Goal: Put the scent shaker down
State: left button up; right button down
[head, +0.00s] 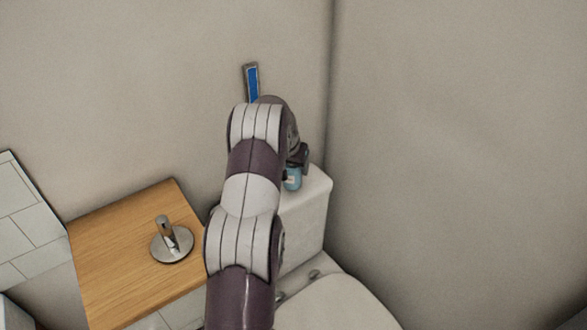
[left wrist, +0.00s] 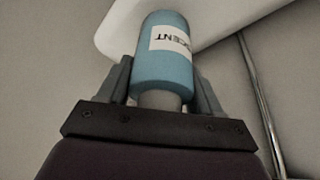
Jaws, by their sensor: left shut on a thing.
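The scent shaker (left wrist: 160,68) is a light-blue cylinder with a white label that reads "SCENT" and a grey end, in the left wrist view. My left gripper (left wrist: 163,85) is shut on it, with a finger on each side. In the head view the blue shaker (head: 293,179) shows just below the left gripper (head: 297,168), at the top of the white toilet tank (head: 316,205). My arm hides part of it. I cannot tell whether the shaker touches the tank top. My right gripper is not in view.
A wooden counter (head: 120,245) with a chrome holder (head: 171,240) stands left of my arm. The white toilet lid (head: 335,305) is in front of the tank. A blue-and-grey strip (head: 251,80) shows against the wall behind my arm. Walls close off the back and right.

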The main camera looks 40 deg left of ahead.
pick_arm(q)
jog(key=shift+w+a+f, duration=0.1)
jog(key=shift+f, duration=0.9)
jog(key=o, duration=1.2)
jog(key=shift+c, duration=0.2)
